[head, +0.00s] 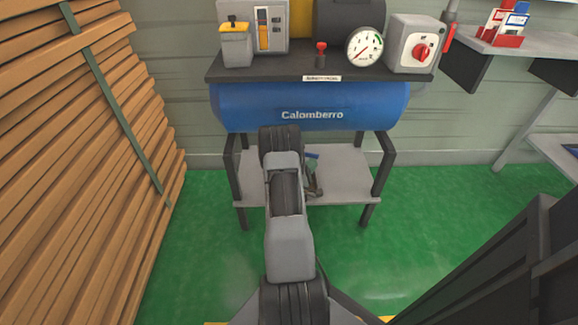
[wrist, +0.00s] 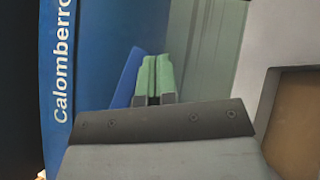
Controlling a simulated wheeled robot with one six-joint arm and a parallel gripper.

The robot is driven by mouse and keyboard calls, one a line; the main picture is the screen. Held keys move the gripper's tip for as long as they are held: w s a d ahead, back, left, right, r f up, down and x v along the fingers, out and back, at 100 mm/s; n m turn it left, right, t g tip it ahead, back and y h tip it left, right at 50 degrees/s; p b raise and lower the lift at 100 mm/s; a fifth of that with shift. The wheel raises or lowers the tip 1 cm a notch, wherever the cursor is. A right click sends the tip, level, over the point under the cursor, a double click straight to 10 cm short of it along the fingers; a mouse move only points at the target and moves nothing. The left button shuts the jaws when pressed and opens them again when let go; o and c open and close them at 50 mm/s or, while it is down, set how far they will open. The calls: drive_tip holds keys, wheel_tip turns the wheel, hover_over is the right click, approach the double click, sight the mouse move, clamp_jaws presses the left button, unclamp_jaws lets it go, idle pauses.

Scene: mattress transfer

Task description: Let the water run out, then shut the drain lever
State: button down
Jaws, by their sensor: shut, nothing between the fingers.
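The blue compressor tank (head: 235,108), lettered Calomberro, lies on a dark stand; it also fills the left of the wrist view (wrist: 95,60). A small blue lever-like piece (head: 312,155) shows under the tank, just right of my arm, and is probably the drain lever. In the wrist view a blue piece (wrist: 128,80) stands right beside my fingers; I cannot tell whether they touch. My gripper (wrist: 154,66) has green pads closed together with nothing between them. In the head view my arm reaches under the tank and hides much of that area. No running water is visible.
A grey shelf (head: 345,180) spans the stand's legs below the tank. A gauge (head: 365,47), a red-knobbed switch box (head: 412,45) and a small red-topped lever (head: 321,50) sit on top. Stacked planks (head: 80,150) rise at left.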

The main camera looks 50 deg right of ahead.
drive_tip(key=shift+s+d+r+n+h, duration=0.3)
drive_tip(key=shift+r+n+h, duration=0.2)
drive_tip(key=shift+r+n, duration=0.15)
idle(0.5)
drive_tip(key=s+a+f, duration=0.2)
drive_tip(key=a+f, duration=0.1)
drive_tip(key=f, duration=0.2)
drive_tip(key=s+a+f+b, duration=0.1)
drive_tip(key=s+a+f, duration=0.1)
drive_tip(key=f, duration=0.4)
drive_tip(key=shift+a, duration=0.45)
